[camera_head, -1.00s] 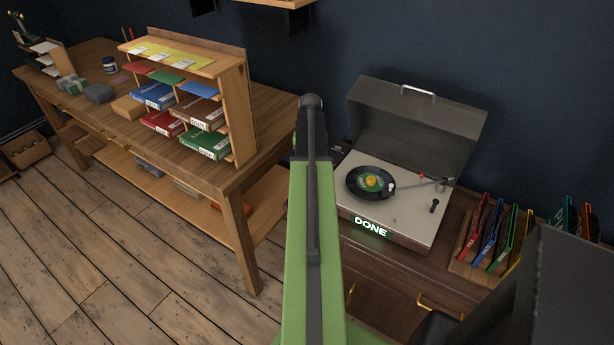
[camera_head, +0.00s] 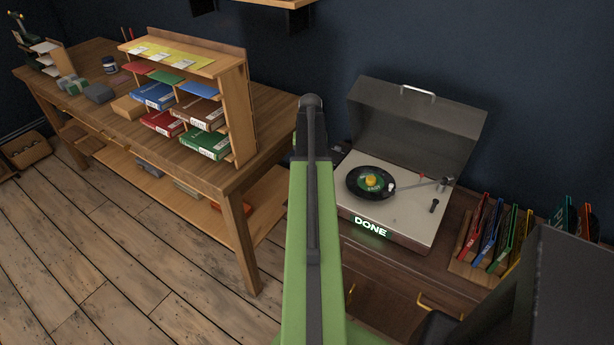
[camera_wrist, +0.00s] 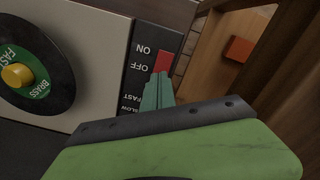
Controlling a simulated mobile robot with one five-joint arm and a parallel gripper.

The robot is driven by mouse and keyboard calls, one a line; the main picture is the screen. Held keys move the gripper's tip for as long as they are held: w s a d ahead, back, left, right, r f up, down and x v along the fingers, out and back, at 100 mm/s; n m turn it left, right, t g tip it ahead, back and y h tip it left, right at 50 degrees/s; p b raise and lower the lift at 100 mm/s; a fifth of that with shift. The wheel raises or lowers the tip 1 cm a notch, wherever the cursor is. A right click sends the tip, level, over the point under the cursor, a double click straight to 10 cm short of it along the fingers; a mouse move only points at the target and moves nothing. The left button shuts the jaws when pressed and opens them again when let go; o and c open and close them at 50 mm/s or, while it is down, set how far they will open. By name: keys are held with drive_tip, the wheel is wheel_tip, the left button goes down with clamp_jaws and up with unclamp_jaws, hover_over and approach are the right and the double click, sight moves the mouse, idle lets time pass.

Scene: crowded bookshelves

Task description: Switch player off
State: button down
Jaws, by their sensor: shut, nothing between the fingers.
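The record player (camera_head: 410,210) has a cream deck and a raised grey lid, with a lit DONE sign (camera_head: 370,226) on its front. A black record (camera_head: 371,182) with a green label and yellow centre lies on the platter; its label reads BRASS FAST in the wrist view (camera_wrist: 38,62). A dark side panel marked ON, OFF, FAST and SLOW (camera_wrist: 143,58) carries a red switch (camera_wrist: 163,67). My gripper (camera_wrist: 158,80) is shut and empty, its tips at the switch's lower end. I cannot tell whether they touch or which way the switch is set. My arm hides this side in the head view.
A wooden table (camera_head: 262,125) with a shelf of coloured boxes stands left of the player. A rack of coloured record sleeves (camera_head: 492,240) stands to its right. The plank floor (camera_head: 120,260) is clear at the lower left.

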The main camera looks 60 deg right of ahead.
drive_tip(key=shift+f+b, duration=0.9)
wheel_tip(320, 180, up, 12)
drive_tip(key=p, duration=1.2)
drive_tip(key=shift+a, duration=0.1)
drive_tip(key=a, duration=2)
drive_tip(key=shift+w+d+r, duration=0.1)
